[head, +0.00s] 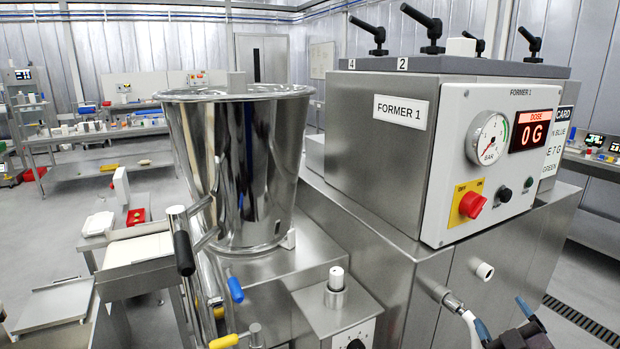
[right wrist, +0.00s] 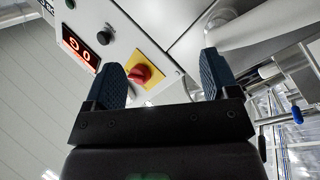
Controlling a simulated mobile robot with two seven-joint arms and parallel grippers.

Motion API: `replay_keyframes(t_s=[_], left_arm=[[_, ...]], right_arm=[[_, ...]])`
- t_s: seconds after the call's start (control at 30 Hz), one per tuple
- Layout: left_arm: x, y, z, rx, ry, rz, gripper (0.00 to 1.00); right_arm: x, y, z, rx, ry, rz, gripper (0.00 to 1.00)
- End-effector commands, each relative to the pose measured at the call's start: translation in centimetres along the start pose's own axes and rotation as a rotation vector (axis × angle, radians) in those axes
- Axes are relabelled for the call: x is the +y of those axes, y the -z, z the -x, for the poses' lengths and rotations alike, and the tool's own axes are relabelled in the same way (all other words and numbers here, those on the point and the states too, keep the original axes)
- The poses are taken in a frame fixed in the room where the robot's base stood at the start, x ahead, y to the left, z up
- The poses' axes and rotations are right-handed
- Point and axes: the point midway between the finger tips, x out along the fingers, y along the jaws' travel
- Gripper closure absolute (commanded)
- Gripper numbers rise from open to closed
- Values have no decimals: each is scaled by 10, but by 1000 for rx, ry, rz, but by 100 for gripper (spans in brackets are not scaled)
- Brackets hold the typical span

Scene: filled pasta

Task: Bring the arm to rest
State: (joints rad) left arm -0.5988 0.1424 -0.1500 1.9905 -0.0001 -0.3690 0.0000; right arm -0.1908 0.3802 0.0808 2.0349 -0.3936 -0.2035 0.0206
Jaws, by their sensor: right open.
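My right gripper (head: 503,318) shows at the lower right edge of the head view, in front of the lower part of the FORMER 1 machine (head: 380,145). Its two blue fingers are spread apart with nothing between them. In the right wrist view the gripper (right wrist: 161,68) is also open and empty, tilted against the scene. Beyond its fingers are the machine's red knob on a yellow plate (right wrist: 141,75) and the red display (right wrist: 81,51). In the head view the display (head: 531,135) reads 0 G. My left gripper is not in view.
A steel hopper (head: 238,165) stands left of the control box. A blue-ended lever (head: 235,290), a yellow-ended lever (head: 224,341) and a black handle (head: 183,253) stick out below it. A white-tipped fitting (head: 456,305) projects close to my right gripper. Benches stand behind at left.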

Motion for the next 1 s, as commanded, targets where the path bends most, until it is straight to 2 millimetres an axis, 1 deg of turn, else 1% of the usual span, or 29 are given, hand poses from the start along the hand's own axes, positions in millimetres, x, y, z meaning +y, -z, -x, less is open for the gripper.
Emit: replay_keyframes(t_s=[0.03, 0.07, 0.1, 0.17, 0.2, 0.27, 0.3, 0.37, 0.4, 0.5, 0.6, 0.7, 0.8, 1.0], left_arm=[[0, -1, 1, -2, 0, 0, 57], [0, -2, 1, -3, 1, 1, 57], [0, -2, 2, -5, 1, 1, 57], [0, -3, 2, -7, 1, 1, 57], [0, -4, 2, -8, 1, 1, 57], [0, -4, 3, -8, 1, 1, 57], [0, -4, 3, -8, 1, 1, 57], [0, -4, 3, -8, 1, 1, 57], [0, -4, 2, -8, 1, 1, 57], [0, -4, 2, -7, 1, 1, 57], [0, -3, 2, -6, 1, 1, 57], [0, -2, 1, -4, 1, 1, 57], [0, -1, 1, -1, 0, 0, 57], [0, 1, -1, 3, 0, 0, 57]], right_arm=[[-26, -17, 15, -71, 49, -81, 19], [-40, -25, 24, -110, 77, -127, 19], [-60, -35, 36, -161, 113, -187, 19], [-88, -48, 56, -235, 167, -272, 19], [-107, -54, 70, -281, 200, -327, 19], [-135, -62, 94, -347, 248, -407, 19], [-152, -66, 110, -386, 276, -458, 19], [-176, -69, 135, -435, 311, -523, 19], [-189, -71, 150, -464, 328, -554, 19], [-212, -74, 185, -525, 355, -595, 19], [-220, -79, 207, -567, 360, -612, 19], [-222, -84, 218, -588, 360, -613, 19], [-221, -85, 221, -593, 361, -611, 19], [-221, -85, 220, -592, 361, -610, 19]])
